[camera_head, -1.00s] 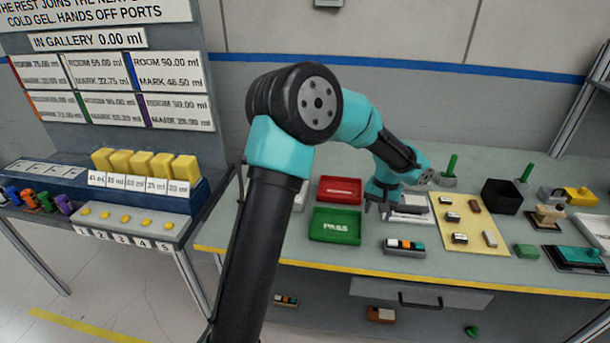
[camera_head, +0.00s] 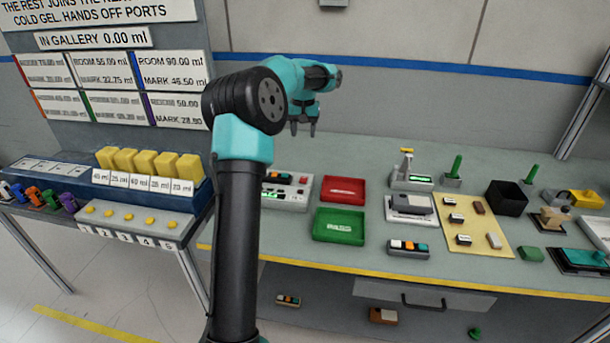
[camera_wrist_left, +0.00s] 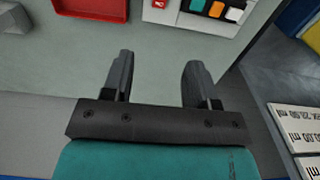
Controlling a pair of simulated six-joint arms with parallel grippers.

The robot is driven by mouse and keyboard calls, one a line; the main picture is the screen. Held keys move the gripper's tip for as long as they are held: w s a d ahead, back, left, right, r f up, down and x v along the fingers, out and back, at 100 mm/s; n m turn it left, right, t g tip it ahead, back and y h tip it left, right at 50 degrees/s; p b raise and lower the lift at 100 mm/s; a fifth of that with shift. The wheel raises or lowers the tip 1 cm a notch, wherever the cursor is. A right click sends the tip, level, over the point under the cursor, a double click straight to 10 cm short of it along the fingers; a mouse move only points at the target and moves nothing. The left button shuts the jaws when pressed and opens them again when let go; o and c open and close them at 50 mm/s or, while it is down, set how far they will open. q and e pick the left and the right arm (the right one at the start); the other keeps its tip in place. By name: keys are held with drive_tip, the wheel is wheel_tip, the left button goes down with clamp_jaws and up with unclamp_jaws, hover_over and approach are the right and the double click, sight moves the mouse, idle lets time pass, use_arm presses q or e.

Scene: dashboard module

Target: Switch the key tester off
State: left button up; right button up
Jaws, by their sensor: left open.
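A white panel box (camera_head: 287,191) with a small green display, a red button and coloured keys sits at the bench's left end. It also shows at the top of the left wrist view (camera_wrist_left: 208,22), cut off by the edge. A second grey device (camera_head: 411,178) with a green display and a yellow-topped post stands further right. No readable label shows which one is the key tester. My left gripper (camera_head: 302,132) is open and empty, raised above the back of the bench behind the panel box. Its spread fingers (camera_wrist_left: 158,75) show in the left wrist view. My right gripper is out of view.
A red tray (camera_head: 343,190) and a green tray (camera_head: 317,231) lie right of the panel box. A white device with a grey block (camera_head: 409,207), a strip of coloured keys (camera_head: 408,248) and a yellow mat (camera_head: 480,240) lie further right. The back of the bench near the red tray is clear.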

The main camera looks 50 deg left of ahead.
sight(304, 178)
use_arm(q)
wheel_tip(304, 178, down, 18)
drive_tip(key=shift+r, duration=0.25)
idle(0.6)
